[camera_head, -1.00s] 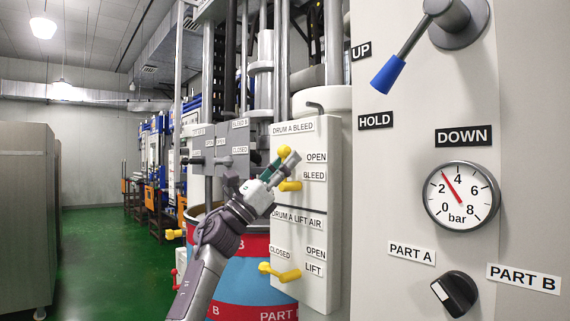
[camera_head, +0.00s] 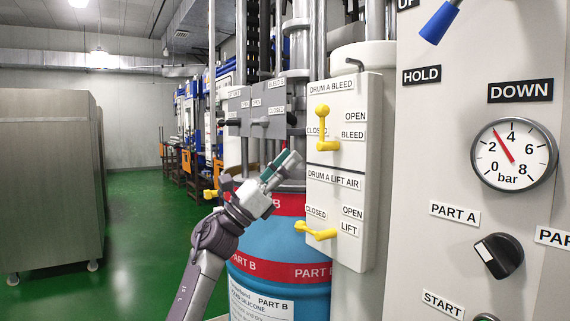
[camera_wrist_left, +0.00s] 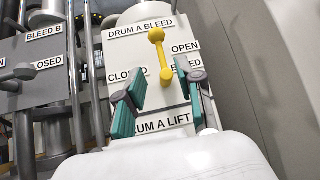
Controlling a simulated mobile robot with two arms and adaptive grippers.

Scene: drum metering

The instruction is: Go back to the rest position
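My left gripper (camera_head: 284,166) is raised in front of the blue drum (camera_head: 275,250), just left of the white valve panel. In the left wrist view my left gripper (camera_wrist_left: 158,102) has its teal finger pads spread apart with nothing between them. The yellow DRUM A BLEED lever (camera_head: 323,128) stands upright, clear of the fingers; it also shows beyond them in the left wrist view (camera_wrist_left: 161,58). The yellow DRUM A LIFT AIR lever (camera_head: 317,233) points left toward its CLOSED label. My right gripper is out of view.
The white valve panel (camera_head: 345,190) is close to my left gripper. A control panel with a pressure gauge (camera_head: 513,154) and a black knob (camera_head: 498,256) stands at right. A grey cabinet (camera_head: 50,165) stands at left. Green floor (camera_head: 145,235) is open between.

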